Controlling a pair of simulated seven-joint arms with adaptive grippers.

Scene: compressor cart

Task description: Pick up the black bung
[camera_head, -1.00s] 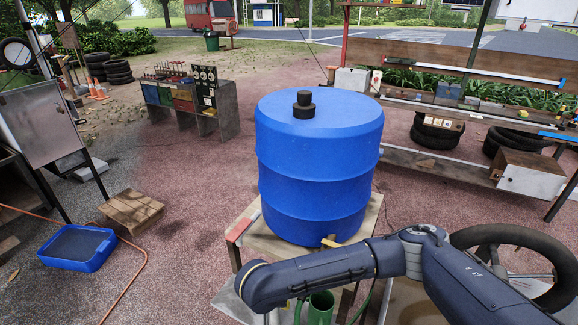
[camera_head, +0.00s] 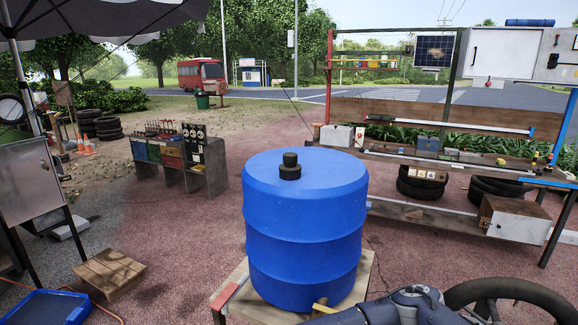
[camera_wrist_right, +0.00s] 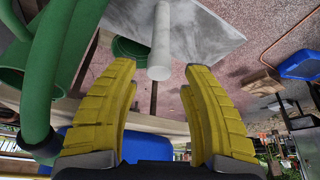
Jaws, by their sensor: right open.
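The black bung (camera_head: 290,166) stands upright on top of the blue barrel (camera_head: 304,235) in the head view. It has a narrow upper part and a wider round base. The barrel stands on a wooden stand (camera_head: 258,307). My right gripper (camera_wrist_right: 160,75) shows in the right wrist view with its yellow fingers spread and nothing between them. That view does not show the bung. In the head view only part of my arm shows at the bottom edge, below and right of the barrel. My left gripper is not in view.
In the right wrist view, a thick green pipe (camera_wrist_right: 50,65) is close at left and a pale cylinder (camera_wrist_right: 160,40) lies beyond the fingertips. In the head view, a shelving rack (camera_head: 400,155) stands behind right and a wheel (camera_head: 520,293) at lower right. The barrel top around the bung is clear.

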